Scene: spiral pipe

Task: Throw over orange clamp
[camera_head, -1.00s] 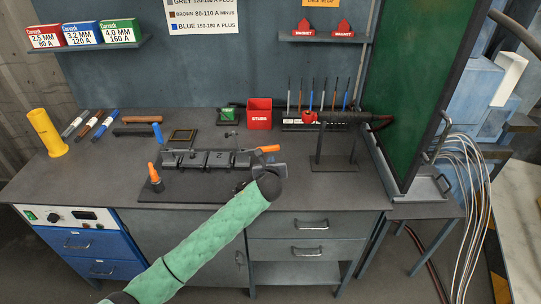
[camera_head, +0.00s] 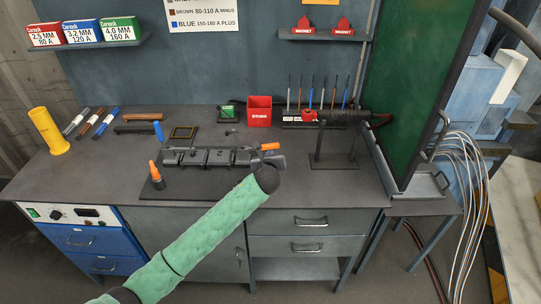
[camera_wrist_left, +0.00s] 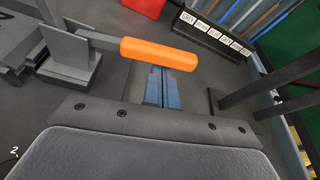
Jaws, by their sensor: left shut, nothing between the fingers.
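A dark clamping fixture (camera_head: 210,158) sits on a black plate on the workbench. At its right end is a clamp with an orange handle (camera_head: 270,146), lying roughly level and pointing right. The handle also shows large in the left wrist view (camera_wrist_left: 158,53). A second orange handle (camera_head: 155,170) stands upright at the fixture's left front. My left gripper (camera_wrist_left: 163,84) is shut and empty, its blue-grey fingertips close by the right handle, on its near side. I cannot tell whether they touch it. In the head view my own wrist mostly hides this gripper. My right gripper is not in view.
A red box (camera_head: 259,109) and a rack of rods (camera_head: 315,121) stand behind the fixture. A black stand (camera_head: 333,150) with a torch is to its right. A yellow cylinder (camera_head: 47,132) and markers are at the left. The bench's front left is clear.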

